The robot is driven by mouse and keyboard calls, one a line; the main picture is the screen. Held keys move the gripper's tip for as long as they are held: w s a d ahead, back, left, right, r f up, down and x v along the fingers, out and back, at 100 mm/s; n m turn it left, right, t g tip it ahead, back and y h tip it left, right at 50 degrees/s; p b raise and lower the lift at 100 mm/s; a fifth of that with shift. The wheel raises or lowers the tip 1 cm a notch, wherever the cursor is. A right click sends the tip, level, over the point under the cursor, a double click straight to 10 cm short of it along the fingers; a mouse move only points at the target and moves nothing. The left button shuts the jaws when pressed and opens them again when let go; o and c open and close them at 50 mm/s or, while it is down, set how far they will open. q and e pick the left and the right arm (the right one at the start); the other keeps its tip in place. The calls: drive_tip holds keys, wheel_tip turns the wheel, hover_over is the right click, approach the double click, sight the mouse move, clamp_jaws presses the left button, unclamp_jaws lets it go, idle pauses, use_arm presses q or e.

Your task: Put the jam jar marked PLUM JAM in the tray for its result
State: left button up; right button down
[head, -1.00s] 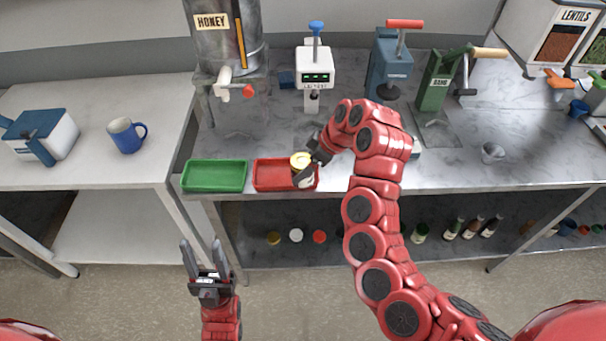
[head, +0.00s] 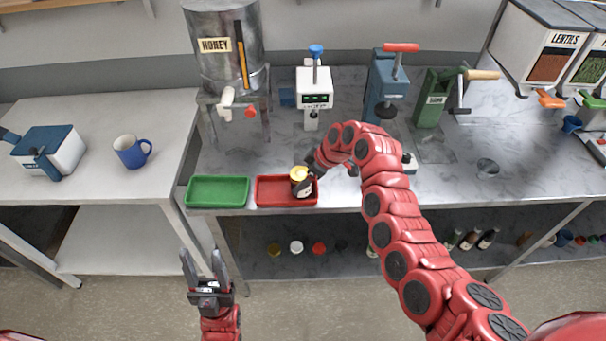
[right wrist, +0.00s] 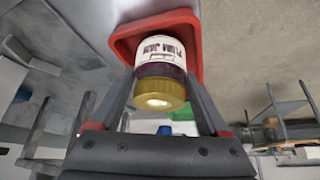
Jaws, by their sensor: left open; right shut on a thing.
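The jam jar (head: 301,186) has a yellow lid, and its label reads PLUM JAM in the right wrist view (right wrist: 160,52). It is at the right end of the red tray (head: 272,191); whether it touches the tray floor I cannot tell. My right gripper (head: 311,174) is shut on the jar. The red tray also shows behind the jar in the right wrist view (right wrist: 125,45). A green tray (head: 218,191) lies to the left of the red one and is empty. My left gripper (head: 206,268) is open and empty, below and in front of the counter.
A honey dispenser (head: 222,60), a white device with a green display (head: 314,88), a blue press (head: 385,85) and a green hand-cranked machine (head: 432,98) stand behind the trays. A blue mug (head: 131,151) is on the left table.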

drive_tip(key=shift+f, duration=0.15)
unclamp_jaws()
